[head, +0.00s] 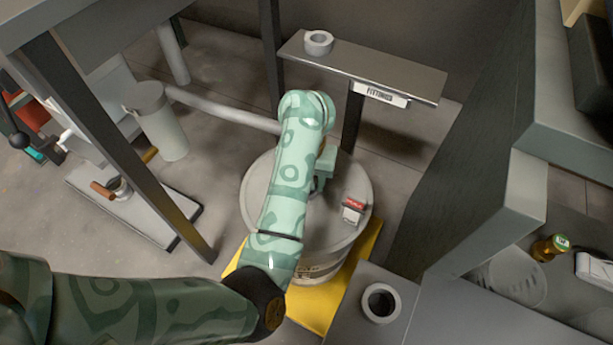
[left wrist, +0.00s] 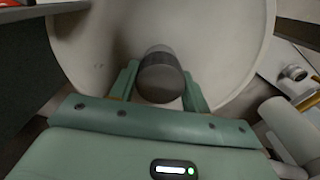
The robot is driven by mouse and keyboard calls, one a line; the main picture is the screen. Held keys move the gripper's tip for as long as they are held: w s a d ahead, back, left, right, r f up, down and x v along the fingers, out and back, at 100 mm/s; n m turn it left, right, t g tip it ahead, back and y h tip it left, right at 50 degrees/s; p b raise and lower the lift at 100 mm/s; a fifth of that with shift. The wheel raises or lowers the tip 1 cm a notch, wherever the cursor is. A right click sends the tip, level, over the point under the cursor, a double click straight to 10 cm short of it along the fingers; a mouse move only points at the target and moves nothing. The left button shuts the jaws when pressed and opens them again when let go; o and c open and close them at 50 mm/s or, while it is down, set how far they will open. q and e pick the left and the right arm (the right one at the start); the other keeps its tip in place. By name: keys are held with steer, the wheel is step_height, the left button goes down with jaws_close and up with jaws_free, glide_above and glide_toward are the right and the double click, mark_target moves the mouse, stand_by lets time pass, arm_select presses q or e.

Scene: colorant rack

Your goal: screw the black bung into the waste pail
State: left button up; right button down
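The waste pail (head: 338,236) is a wide grey drum in the middle of the head view, and its pale round top (left wrist: 235,45) fills much of the left wrist view. My left arm reaches over it, with the left gripper (head: 321,182) low over the top and partly hidden by the arm. In the left wrist view, the black bung (left wrist: 161,77), a dark ribbed cylinder, sits between the two green fingers of the left gripper (left wrist: 160,90), which appear closed on its sides. The bung is hidden in the head view, and its lower end against the pail cannot be made out. My right gripper is not in view.
A small red-topped grey block (head: 353,208) sits on the pail's top at right. The pail stands on a yellow base (head: 362,258). A narrow shelf (head: 400,77) with a grey ring (head: 318,42) is behind. A dark post (head: 120,150) rises at left; a grey bench (head: 352,305) is at front right.

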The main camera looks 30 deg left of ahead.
arm_select(q)
steer(key=m, duration=0.2)
steer(key=shift+r+m+p, duration=0.15)
steer(key=shift+m+p, duration=0.15)
steer(key=shift+p, duration=0.05)
steer(key=m+p, duration=0.1)
steer(key=m, duration=0.4)
steer(key=m+p, duration=0.1)
steer(key=m, duration=0.3)
steer(key=shift+m, duration=1.1)
steer(key=o, duration=0.9)
steer(key=shift+f, duration=0.2)
steer(key=shift+o, duration=0.2)
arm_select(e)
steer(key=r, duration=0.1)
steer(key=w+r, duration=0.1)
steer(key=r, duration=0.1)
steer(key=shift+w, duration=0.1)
